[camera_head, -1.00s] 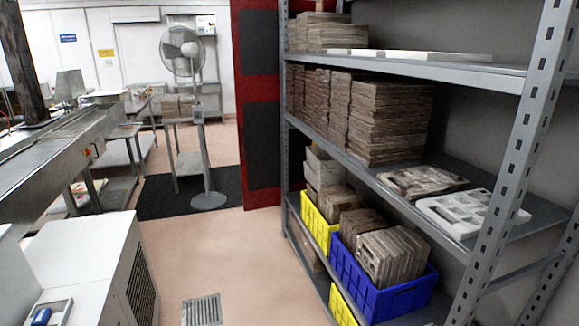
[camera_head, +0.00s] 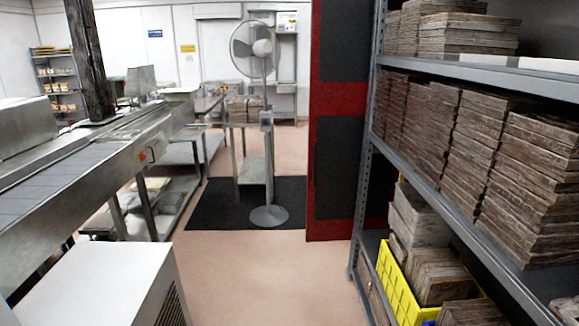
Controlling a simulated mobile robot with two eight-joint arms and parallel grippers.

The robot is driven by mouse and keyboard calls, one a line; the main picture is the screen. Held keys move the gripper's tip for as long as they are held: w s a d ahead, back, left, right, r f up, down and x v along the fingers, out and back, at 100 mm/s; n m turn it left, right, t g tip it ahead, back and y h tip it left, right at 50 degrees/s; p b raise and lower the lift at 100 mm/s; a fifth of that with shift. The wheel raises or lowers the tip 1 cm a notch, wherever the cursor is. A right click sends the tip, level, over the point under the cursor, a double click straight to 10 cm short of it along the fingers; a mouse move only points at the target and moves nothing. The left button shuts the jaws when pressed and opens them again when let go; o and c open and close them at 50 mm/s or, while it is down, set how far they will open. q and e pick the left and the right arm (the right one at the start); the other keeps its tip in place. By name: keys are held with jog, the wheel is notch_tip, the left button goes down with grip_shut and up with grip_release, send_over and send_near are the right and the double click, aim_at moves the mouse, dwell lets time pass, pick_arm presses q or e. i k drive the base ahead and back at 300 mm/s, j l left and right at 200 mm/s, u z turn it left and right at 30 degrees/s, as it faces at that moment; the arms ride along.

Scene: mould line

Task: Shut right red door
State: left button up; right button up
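The right red door (camera_head: 343,98) stands beyond the far end of the shelving on the right. It is red with dark grey panels, and its right part is hidden behind the shelf. It stands edge-on to the opening beside it, so it looks open. Neither of my grippers shows in the head view.
A metal shelf rack (camera_head: 446,170) with stacked brown moulds lines the right side. A pedestal fan (camera_head: 268,140) stands on a dark mat (camera_head: 215,212) ahead. A conveyor (camera_head: 75,155) and a white cabinet (camera_head: 100,285) are on the left. Bare floor (camera_head: 265,270) lies between.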

aim_at(341, 30)
jog(key=i+u, duration=0.35)
jog(key=i, duration=0.4)
jog(key=i+u, duration=0.4)
jog(key=i, duration=0.35)
jog(key=i+z, duration=0.15)
jog(key=z, duration=0.25)
jog(key=i+z, duration=0.15)
jog(key=z, duration=0.3)
jog(key=i+j+z, duration=0.15)
jog(key=z, duration=0.25)
